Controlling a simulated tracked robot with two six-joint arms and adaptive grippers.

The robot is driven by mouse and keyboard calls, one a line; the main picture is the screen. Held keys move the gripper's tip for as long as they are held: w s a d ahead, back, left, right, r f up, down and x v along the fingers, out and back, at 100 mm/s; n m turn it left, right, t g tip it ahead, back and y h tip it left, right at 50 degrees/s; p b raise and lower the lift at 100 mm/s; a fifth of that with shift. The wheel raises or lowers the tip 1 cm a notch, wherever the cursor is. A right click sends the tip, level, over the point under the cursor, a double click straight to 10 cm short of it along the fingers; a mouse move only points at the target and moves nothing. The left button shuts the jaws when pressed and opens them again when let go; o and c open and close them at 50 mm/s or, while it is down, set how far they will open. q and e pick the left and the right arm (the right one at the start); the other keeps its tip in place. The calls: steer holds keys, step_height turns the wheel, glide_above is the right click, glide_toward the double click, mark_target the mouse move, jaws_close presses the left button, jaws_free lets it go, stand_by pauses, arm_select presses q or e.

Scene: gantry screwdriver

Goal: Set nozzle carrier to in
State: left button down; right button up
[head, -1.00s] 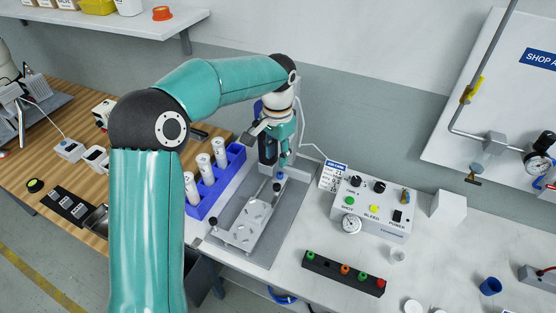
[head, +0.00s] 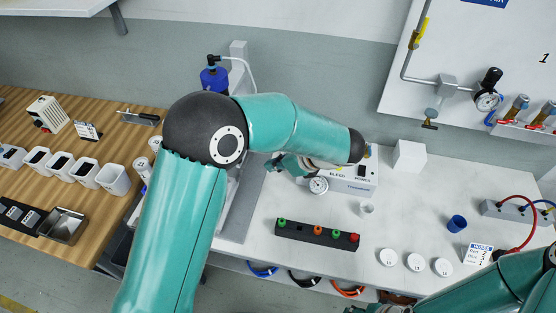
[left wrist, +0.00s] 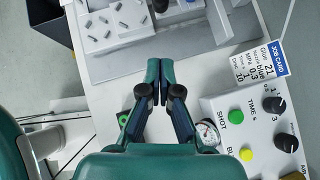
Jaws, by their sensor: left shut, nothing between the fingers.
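The dispensing machine shows in the head view as a blue cylinder (head: 213,78), a grey column (head: 238,62) and part of a grey base (head: 237,225). My left arm hides its middle, and I cannot make out the nozzle carrier there. In the left wrist view, the machine's slotted plate (left wrist: 110,20) and a black knob (left wrist: 160,5) lie beyond the fingertips at the top; I cannot tell if any carrier part shows. My left gripper (left wrist: 159,68) is shut and empty, between the machine and the control box (left wrist: 250,125). It also shows in the head view (head: 274,164).
A black rack with coloured caps (head: 317,236) lies in front of the control box. A blue cup (head: 456,223) and white lids (head: 415,262) are to the right. A job card (left wrist: 260,60) stands by the control box.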

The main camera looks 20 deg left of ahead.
arm_select(q)
steer(key=w+a+f+p, duration=0.1)
steer(key=a+f, duration=0.3)
steer(key=a, duration=0.4)
steer(key=shift+w+p, duration=0.15)
steer(key=shift+p, duration=0.35)
arm_select(e)
step_height(320, 180, up, 2)
steer(key=shift+r, duration=0.1)
